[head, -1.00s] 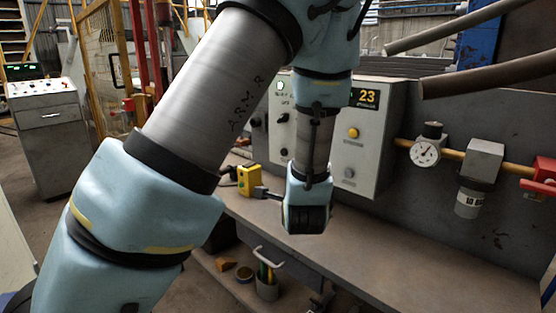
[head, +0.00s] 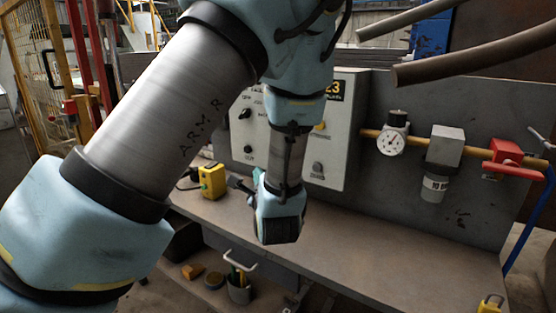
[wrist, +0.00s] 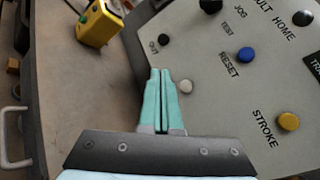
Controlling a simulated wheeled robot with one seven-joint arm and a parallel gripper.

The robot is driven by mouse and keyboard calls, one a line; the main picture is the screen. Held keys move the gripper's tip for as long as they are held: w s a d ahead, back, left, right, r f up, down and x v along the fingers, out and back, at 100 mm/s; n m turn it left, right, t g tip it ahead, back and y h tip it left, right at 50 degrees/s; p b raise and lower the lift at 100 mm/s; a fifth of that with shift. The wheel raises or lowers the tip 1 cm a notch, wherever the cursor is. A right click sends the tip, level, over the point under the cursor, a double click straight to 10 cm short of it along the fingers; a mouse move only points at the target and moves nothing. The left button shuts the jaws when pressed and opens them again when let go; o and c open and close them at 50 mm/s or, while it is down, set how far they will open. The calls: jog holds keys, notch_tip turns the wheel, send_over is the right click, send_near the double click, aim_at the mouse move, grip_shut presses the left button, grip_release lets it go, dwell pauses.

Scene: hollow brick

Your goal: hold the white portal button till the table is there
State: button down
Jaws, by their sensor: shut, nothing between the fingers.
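The control panel (head: 335,150) is a light grey box standing at the back of the bench; it fills much of the wrist view (wrist: 235,90). A small whitish button (wrist: 185,86) sits on it near several labelled controls; its own label does not show. My gripper (wrist: 161,72) is shut and empty, with its teal fingers pointing toward the panel. In the wrist view the fingertips appear just left of the whitish button. I cannot tell whether they touch anything. In the head view my arm covers the middle of the panel, and the button is hidden.
A blue button (wrist: 246,55), a yellow STROKE button (wrist: 289,121) and black knobs (wrist: 165,40) are close by on the panel. A yellow box (head: 212,181) stands on the bench (head: 390,245). A gauge (head: 391,141) and red valve (head: 507,153) are to the right.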

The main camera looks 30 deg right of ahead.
jog(key=w+d, duration=0.3)
jog(key=d, duration=0.3)
jog(key=shift+w, duration=0.2)
jog(key=shift+d+p, duration=0.15)
jog(key=shift+p, duration=0.3)
dwell(1.5)
jog(key=shift+w+d, duration=0.2)
jog(key=shift+d, duration=0.1)
jog(key=shift+w+d+p, duration=0.2)
jog(key=shift+d+p, duration=0.2)
jog(key=shift+p, duration=0.15)
dwell(2.6)
dwell(0.4)
jog(key=shift+s+a+p, duration=0.3)
jog(key=shift+s+a, duration=0.15)
jog(key=shift+a, duration=0.3)
jog(key=shift+s+a+p, duration=0.15)
jog(key=shift+s+a, duration=0.25)
jog(key=shift+a, duration=0.35)
jog(key=shift+s+a+p, duration=0.2)
jog(key=shift+s+a, duration=0.2)
jog(key=shift+a, duration=0.3)
jog(key=shift+s+a+p, duration=0.15)
jog(key=shift+s+a, duration=0.25)
jog(key=shift+a, duration=0.35)
